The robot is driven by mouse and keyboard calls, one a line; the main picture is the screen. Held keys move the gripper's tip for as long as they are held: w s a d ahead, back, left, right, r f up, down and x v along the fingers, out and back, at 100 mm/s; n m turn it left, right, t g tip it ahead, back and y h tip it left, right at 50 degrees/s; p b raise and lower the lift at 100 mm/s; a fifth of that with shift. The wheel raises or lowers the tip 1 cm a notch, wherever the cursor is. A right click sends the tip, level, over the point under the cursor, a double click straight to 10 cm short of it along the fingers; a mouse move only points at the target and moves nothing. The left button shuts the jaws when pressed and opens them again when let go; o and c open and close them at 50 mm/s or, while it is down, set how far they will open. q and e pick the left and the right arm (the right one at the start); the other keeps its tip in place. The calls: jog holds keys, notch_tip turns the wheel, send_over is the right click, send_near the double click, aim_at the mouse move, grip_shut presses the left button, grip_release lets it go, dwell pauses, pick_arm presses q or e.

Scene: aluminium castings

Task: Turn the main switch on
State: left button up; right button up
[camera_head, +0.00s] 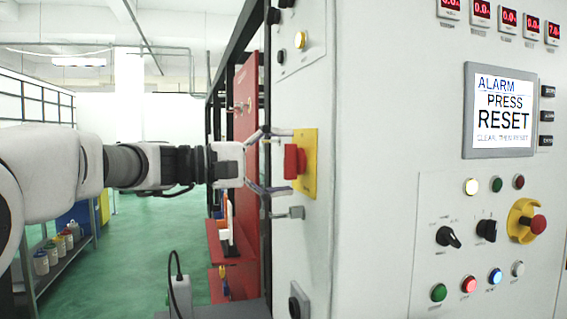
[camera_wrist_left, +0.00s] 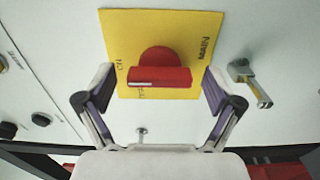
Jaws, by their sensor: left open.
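The main switch is a red rotary handle (camera_head: 292,162) on a yellow plate (camera_head: 311,144), on the narrow left side of the grey cabinet. In the left wrist view the red handle (camera_wrist_left: 160,77) lies crosswise in the picture, on the yellow plate (camera_wrist_left: 190,28) with partly readable lettering. My left gripper (camera_head: 280,162) is open in front of the switch. In the wrist view its two fingers (camera_wrist_left: 159,90) stand on either side of the handle, with a gap at each end. My right gripper is not in view.
A metal latch (camera_head: 290,213) sticks out below the plate; it also shows right of the plate in the wrist view (camera_wrist_left: 250,82). The cabinet front has a screen (camera_head: 500,108) reading "ALARM PRESS RESET" and a red emergency button (camera_head: 538,224). A shelf (camera_head: 60,262) stands far left.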

pick_arm(q)
jog(key=shift+a, duration=0.1)
jog(key=v, duration=1.1)
jog(key=shift+a, duration=0.35)
jog(key=shift+s, duration=0.15)
